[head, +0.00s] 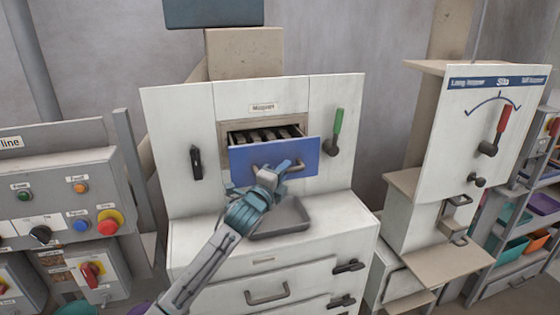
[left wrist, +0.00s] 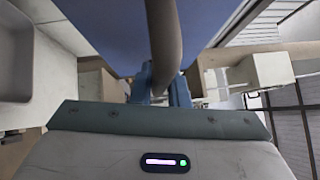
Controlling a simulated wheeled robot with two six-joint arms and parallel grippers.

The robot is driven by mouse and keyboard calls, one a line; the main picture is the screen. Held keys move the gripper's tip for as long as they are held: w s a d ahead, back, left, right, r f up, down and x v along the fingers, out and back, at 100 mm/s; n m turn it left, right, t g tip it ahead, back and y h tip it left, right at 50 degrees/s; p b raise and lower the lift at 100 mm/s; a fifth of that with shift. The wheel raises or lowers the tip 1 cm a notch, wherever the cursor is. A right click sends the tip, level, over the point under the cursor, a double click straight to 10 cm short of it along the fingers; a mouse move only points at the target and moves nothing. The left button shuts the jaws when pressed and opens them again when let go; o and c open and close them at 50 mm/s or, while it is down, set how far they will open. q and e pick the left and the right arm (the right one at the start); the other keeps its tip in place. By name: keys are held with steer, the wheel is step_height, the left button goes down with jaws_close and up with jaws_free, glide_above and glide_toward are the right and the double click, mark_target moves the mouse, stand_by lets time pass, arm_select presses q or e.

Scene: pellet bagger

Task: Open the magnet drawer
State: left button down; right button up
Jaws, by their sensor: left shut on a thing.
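The magnet drawer (head: 247,158) has a blue front and stands partly out of its slot below the "Magnet" label (head: 263,107). Several dark bars (head: 265,134) show inside it. My left gripper (head: 271,175) is at the drawer's front, shut on its grey handle (head: 299,166). In the left wrist view the handle (left wrist: 165,40) runs down between the blue fingers (left wrist: 161,86), with the blue drawer front (left wrist: 105,25) behind it. The gripper covers part of the handle in the head view. My right gripper is not in view.
A grey tray (head: 286,218) sits on the ledge below the drawer. A green-handled lever (head: 335,130) is right of the drawer, a black latch (head: 196,162) left. A button panel (head: 60,190) stands at left, a red-lever panel (head: 485,125) at right.

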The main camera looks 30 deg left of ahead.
arm_select(q)
steer(key=shift+s+d+f+p, duration=0.1)
steer(key=shift+s+d+p, duration=0.25)
steer(key=shift+s+d, duration=0.65)
steer(key=shift+d, duration=0.15)
steer(key=shift+s+d, duration=0.1)
steer(key=shift+d, duration=0.05)
steer(key=c, duration=1.4)
jaws_free()
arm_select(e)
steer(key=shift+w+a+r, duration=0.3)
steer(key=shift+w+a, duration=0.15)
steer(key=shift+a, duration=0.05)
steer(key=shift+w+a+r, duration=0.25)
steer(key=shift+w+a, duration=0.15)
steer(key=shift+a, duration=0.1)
